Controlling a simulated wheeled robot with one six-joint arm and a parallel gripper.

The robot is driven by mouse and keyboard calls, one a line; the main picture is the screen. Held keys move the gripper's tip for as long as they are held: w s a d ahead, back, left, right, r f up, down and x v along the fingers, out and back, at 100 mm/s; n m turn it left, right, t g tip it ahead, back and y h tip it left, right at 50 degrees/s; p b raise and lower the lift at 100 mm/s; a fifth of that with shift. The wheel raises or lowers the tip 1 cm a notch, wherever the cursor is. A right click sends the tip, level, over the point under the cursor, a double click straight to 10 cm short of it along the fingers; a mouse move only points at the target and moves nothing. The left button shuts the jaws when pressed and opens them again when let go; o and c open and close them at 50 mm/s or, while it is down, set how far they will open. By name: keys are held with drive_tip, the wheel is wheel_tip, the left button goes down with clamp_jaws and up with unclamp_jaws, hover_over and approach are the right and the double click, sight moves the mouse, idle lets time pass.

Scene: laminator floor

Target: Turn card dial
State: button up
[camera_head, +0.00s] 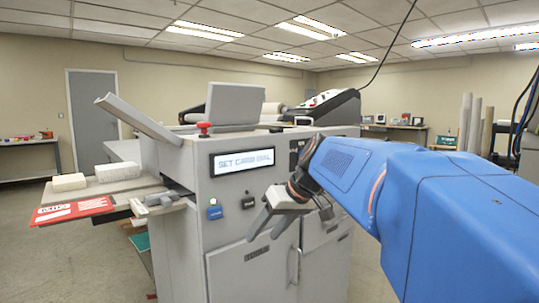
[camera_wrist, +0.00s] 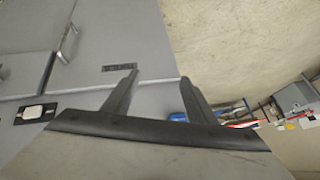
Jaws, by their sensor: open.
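The grey laminator (camera_head: 225,180) has a lit display (camera_head: 243,161) reading "SET CARD DIAL". Below it on the front panel are a blue knob (camera_head: 214,210) and a smaller black knob (camera_head: 248,201) to its right. Their labels are too small to read, so I cannot tell which is the card dial. My gripper (camera_head: 268,228) is open and empty, in front of the panel, to the right of and slightly below the black knob.
A red mushroom button (camera_head: 204,128) sits on the machine's top edge. A side table (camera_head: 110,188) at the left holds pale blocks and a red sheet. Cabinet doors with a handle (camera_head: 296,268) lie below the panel. Floor at the lower left is mostly clear.

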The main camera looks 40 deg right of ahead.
drive_tip(key=w+d+r+t, duration=0.35)
drive_tip(key=d+r, duration=0.75)
drive_tip(key=d, duration=0.5)
drive_tip(key=s+d+r+n+t+h, duration=0.1)
drive_tip(key=s+d+r+t, duration=0.1)
drive_tip(key=d+r, duration=0.45)
drive_tip(key=s+d+r+t+h, duration=0.15)
drive_tip(key=d+r, duration=0.25)
drive_tip(key=d, duration=0.6)
drive_tip(key=w+a+f, duration=0.1)
drive_tip(key=w+f, duration=0.2)
drive_tip(key=w, duration=0.5)
drive_tip(key=w+f+y, duration=0.1)
drive_tip(key=w+f, duration=0.3)
drive_tip(key=w, duration=0.4)
drive_tip(key=shift+a+n, duration=0.3)
drive_tip(key=shift+a, duration=0.05)
drive_tip(key=shift+r, duration=0.1)
drive_tip(key=c, duration=1.1)
